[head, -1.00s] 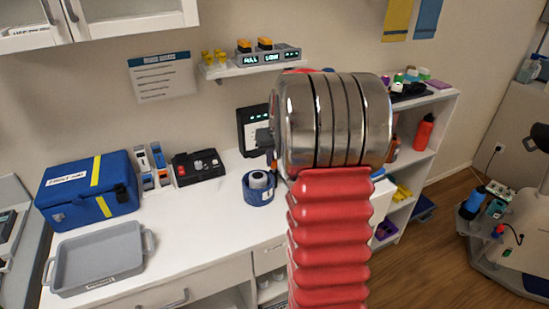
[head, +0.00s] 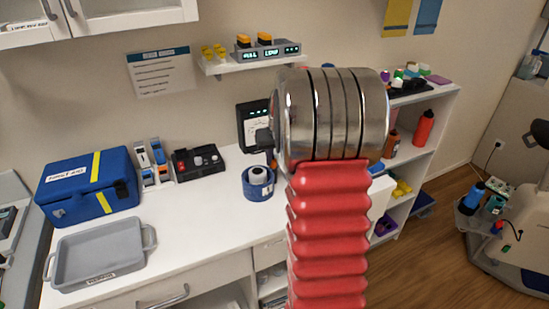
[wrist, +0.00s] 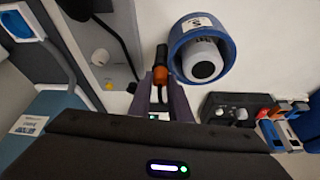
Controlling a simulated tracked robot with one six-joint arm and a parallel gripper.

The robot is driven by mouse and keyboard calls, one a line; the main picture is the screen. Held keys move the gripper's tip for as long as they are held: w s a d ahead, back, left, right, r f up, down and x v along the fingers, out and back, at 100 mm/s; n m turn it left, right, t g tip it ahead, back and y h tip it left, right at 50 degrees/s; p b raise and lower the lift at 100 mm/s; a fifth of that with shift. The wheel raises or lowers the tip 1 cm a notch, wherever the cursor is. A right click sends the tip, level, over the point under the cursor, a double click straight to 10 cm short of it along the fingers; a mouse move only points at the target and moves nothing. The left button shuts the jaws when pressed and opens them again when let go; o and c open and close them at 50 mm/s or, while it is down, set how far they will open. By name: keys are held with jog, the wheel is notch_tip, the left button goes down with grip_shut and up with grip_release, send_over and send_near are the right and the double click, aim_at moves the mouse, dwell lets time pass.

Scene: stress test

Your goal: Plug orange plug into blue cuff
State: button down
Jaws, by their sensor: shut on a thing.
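The orange plug (wrist: 160,72), with a dark tip, is between the fingertips of my gripper (wrist: 160,86) in the wrist view. My gripper is shut on it, and a dark cable trails from it between the fingers. The blue cuff (wrist: 229,61) is a ring with a white label around a white-grey cylinder. The plug is close beside the cuff's left edge; I cannot tell whether they touch. In the head view the blue cuff (head: 258,191) stands on the white counter. There my arm hides most of the gripper and plug.
A black-framed monitor (head: 252,127) stands against the wall behind the cuff. A black control box (head: 197,162), a blue first aid box (head: 88,185) and a grey tray (head: 100,257) are to the left. The counter between tray and cuff is clear.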

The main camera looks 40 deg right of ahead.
jog(key=c, duration=1.6)
grip_release()
jog(key=shift+o, duration=0.2)
jog(key=shift+r, duration=0.1)
jog(key=v, duration=1.3)
jog(key=shift+r, duration=0.3)
jog(key=shift+s+f, duration=0.1)
jog(key=shift+s, duration=0.05)
jog(key=s+a+n, duration=0.1)
jog(key=s+a, duration=0.5)
jog(key=a, duration=0.5)
jog(key=s+a+f+n+t+y, duration=0.1)
jog(key=s+a, duration=0.5)
jog(key=a, duration=0.6)
jog(key=s+a+f+n+y, duration=0.1)
jog(key=s+a+n, duration=0.2)
jog(key=s+a, duration=0.4)
jog(key=a, duration=0.4)
jog(key=shift+a, duration=0.25)
